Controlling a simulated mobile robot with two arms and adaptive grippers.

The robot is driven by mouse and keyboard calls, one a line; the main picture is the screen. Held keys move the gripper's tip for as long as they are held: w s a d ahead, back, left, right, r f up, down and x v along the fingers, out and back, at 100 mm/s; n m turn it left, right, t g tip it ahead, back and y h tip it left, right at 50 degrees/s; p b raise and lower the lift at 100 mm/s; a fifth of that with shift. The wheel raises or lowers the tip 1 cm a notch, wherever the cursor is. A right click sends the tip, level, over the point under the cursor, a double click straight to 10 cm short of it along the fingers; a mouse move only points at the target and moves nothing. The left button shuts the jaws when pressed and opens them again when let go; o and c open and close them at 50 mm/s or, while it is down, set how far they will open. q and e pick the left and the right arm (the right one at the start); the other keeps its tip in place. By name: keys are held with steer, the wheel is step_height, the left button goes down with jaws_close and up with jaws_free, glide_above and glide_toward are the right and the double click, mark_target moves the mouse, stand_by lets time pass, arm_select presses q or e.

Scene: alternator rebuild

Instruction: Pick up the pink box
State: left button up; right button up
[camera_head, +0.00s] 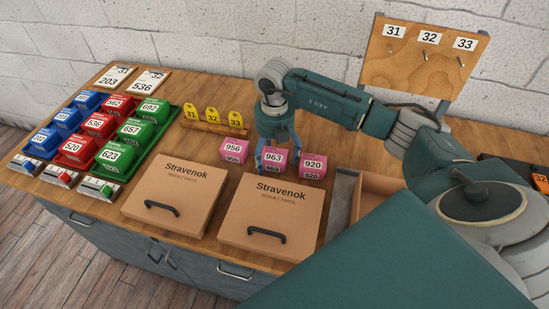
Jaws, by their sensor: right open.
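Three small pink boxes stand in a row on the wooden bench. Box 956 (234,151) is at the left, box 963 (273,158) in the middle, and box 920 (313,166) at the right. My right gripper (274,163) points down at box 963, with its blue fingers on the left and right sides of that box. The fingers are open; I cannot tell whether they touch it. The gripper partly covers the box's top. My left gripper is not in view.
Two brown Stravenok boxes (169,195) with black handles lie in front. Blue, red and green bins (122,153) fill the left. A rack of yellow tags (213,117) stands behind, and a pegboard (420,58) with hooks at the back right. An open wooden tray (375,190) is at right.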

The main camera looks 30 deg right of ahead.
steer(key=c, duration=1.4)
